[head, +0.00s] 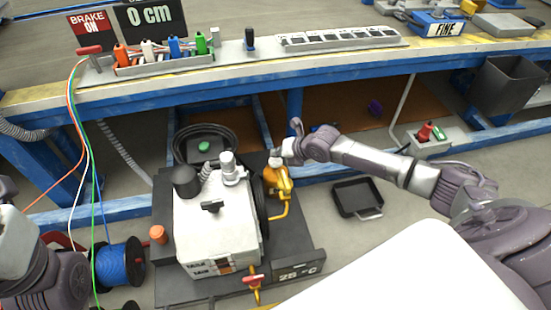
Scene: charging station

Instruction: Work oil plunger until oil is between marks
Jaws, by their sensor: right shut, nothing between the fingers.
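A yellow-orange oiler (277,181) with a bent yellow pipe stands at the right side of a white machine (215,235). My right arm comes in from the right, and its gripper (276,160) is at the top of the oiler, shut with nothing held. The gripper is small and partly merges with the oiler's top, so I cannot tell whether they touch. The plunger, the oil level and its marks cannot be made out. My left arm shows only in part at the lower left edge, and its gripper is not in view.
The machine stands on a dark base with a "25 °C" sign (297,271) and a red-handled yellow valve (254,282). A blue-framed bench (345,64) runs behind. A black tray (358,198) lies on the floor to the right. A blue cable reel (120,265) stands left.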

